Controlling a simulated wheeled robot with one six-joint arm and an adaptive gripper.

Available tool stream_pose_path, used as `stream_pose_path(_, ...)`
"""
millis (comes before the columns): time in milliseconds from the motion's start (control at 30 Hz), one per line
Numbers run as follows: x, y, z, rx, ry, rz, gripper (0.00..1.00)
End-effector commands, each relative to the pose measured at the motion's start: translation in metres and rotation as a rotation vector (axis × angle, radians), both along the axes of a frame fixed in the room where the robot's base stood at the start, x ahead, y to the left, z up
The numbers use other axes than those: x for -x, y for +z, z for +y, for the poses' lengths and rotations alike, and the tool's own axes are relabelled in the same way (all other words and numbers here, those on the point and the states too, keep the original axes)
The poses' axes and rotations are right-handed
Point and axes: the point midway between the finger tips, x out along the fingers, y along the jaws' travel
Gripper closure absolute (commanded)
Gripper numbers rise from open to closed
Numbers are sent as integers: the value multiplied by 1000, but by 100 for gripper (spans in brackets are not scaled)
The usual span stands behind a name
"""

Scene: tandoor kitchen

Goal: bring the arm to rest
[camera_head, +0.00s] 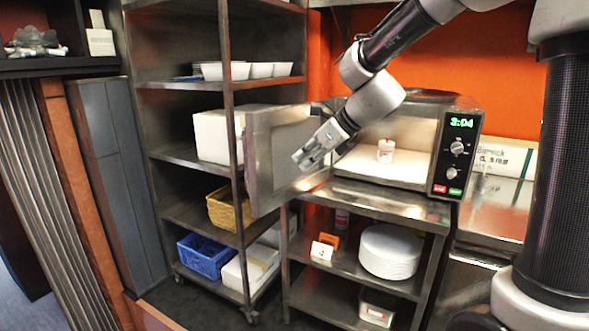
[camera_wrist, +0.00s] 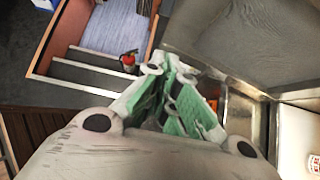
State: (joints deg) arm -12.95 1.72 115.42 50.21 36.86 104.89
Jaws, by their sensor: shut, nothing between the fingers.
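My gripper (camera_head: 312,157) is shut and empty. In the head view it hangs in the air in front of the open microwave, beside its swung-out door (camera_head: 284,150). My arm reaches in from the upper right and bends down to it. The microwave (camera_head: 455,150) stands on a metal shelf unit with a green display. A small white bottle with a red label (camera_head: 386,151) stands inside it. In the wrist view my gripper's green-padded fingers (camera_wrist: 178,98) are close together, with nothing seen between them.
A dark metal rack (camera_head: 228,110) at the left holds bowls, white boxes, a wicker basket (camera_head: 228,208) and a blue crate (camera_head: 206,256). White plates (camera_head: 390,250) are stacked below the microwave. A metal counter (camera_head: 498,208) lies to its right. Floor shows at the lower left.

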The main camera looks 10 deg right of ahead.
Motion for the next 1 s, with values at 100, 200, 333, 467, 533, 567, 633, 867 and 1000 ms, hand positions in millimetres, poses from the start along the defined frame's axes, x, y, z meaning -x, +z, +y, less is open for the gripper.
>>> stream_pose_path(100, 5, 7, -6, 2, 1, -4, 100)
stream_pose_path(200, 8, 9, -7, 31, 52, -39, 100)
stream_pose_path(333, 18, 0, -12, 180, 299, -169, 100)
stream_pose_path(467, 62, -29, -41, 440, 768, -336, 100)
stream_pose_path(533, 94, -33, -69, 582, 1050, -439, 100)
stream_pose_path(567, 109, -34, -83, 639, 1172, -483, 100)
stream_pose_path(633, 148, -32, -120, 774, 1461, -574, 100)
stream_pose_path(867, 252, -21, -222, 1084, 2007, -637, 100)
stream_pose_path(1000, 276, -13, -241, 1191, 1966, -621, 100)
